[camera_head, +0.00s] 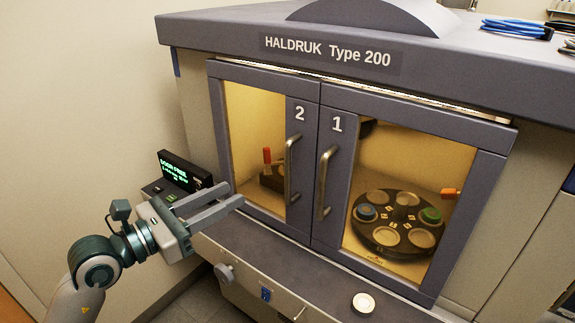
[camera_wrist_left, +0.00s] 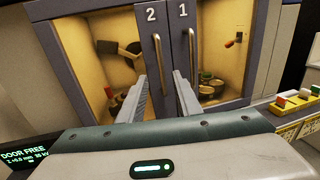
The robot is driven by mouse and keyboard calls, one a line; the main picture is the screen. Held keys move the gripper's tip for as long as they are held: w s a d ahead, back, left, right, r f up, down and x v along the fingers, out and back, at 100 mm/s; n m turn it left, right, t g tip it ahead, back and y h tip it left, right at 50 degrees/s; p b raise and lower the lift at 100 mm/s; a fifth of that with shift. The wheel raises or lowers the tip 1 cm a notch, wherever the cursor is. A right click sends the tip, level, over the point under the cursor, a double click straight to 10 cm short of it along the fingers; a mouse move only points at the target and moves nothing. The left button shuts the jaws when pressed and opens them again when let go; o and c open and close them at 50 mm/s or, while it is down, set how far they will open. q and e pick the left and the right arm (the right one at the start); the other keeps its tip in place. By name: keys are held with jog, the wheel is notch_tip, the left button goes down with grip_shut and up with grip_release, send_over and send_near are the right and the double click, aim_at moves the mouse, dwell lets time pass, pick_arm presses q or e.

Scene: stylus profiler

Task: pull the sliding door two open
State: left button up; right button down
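Door two (camera_head: 304,146), marked "2", is the left glass-panelled door of the grey cabinet and stands shut beside door one. Its upright metal handle (camera_head: 290,170) is near its right edge. My left gripper (camera_head: 234,194) is open and empty, in front of the lower left part of door two, to the left of the handle and apart from it. In the left wrist view the gripper (camera_wrist_left: 161,76) points at the doors, and the door two handle (camera_wrist_left: 159,60) shows between its fingertips, farther off. My right gripper is in no view.
Door one (camera_head: 337,125) has its own handle (camera_head: 325,183) close to the right of door two's. A small display (camera_head: 185,172) reading "DOOR FREE" stands behind my left gripper. A ledge (camera_head: 280,262) with a round pale disc (camera_head: 363,303) runs below the doors.

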pick_arm(q)
jog(key=shift+p+x, duration=3)
jog(key=shift+x, duration=5.65)
grip_shut()
